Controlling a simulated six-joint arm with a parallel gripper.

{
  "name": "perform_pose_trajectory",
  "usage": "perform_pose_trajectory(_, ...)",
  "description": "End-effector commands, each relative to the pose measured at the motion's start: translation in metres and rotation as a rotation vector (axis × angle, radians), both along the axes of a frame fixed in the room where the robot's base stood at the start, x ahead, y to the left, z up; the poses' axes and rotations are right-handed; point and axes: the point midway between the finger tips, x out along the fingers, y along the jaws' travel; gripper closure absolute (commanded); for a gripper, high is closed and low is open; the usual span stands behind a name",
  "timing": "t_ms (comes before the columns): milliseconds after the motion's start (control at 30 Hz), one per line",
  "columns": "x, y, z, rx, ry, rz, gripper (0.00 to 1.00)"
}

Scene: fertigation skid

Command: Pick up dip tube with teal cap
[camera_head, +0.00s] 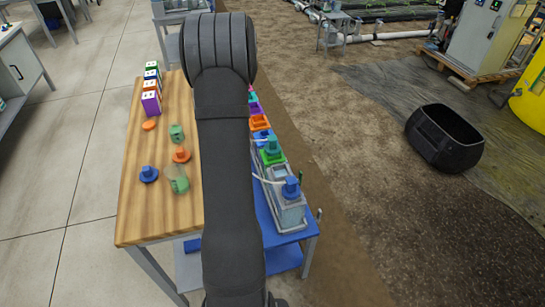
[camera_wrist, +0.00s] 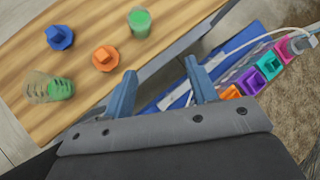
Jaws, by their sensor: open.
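A teal cap (camera_head: 272,147) sits upright over a green square collar (camera_head: 272,156) in the row on the right of the table in the head view. A pale tube runs from near it; any part below the cap is hidden. In the head view my arm hides the gripper.
The wooden table (camera_head: 135,215) holds a blue cap (camera_head: 148,174), an orange cap (camera_head: 181,155), a green-filled clear container (camera_head: 178,180) and several coloured blocks. A blue cap on a clear tank (camera_head: 288,212) stands nearest in the row. A black tub (camera_head: 444,138) is on the ground at right.

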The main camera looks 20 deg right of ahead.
Motion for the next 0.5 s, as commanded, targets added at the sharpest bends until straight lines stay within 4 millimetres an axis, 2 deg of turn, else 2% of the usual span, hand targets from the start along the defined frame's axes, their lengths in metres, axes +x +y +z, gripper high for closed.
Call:
perform_pose_trajectory(33, 0.002, -0.021, -0.011, -0.066, 0.025, 0.051, 0.47)
perform_pose_trajectory(100, 0.000, -0.051, -0.024, -0.164, 0.068, 0.126, 0.47)
perform_pose_trajectory(300, -0.013, -0.143, -0.052, -0.422, 0.233, 0.286, 0.47)
perform_pose_trajectory(400, -0.022, -0.182, -0.059, -0.518, 0.311, 0.332, 0.47)
perform_pose_trajectory(500, -0.029, -0.208, -0.062, -0.579, 0.369, 0.357, 0.47)
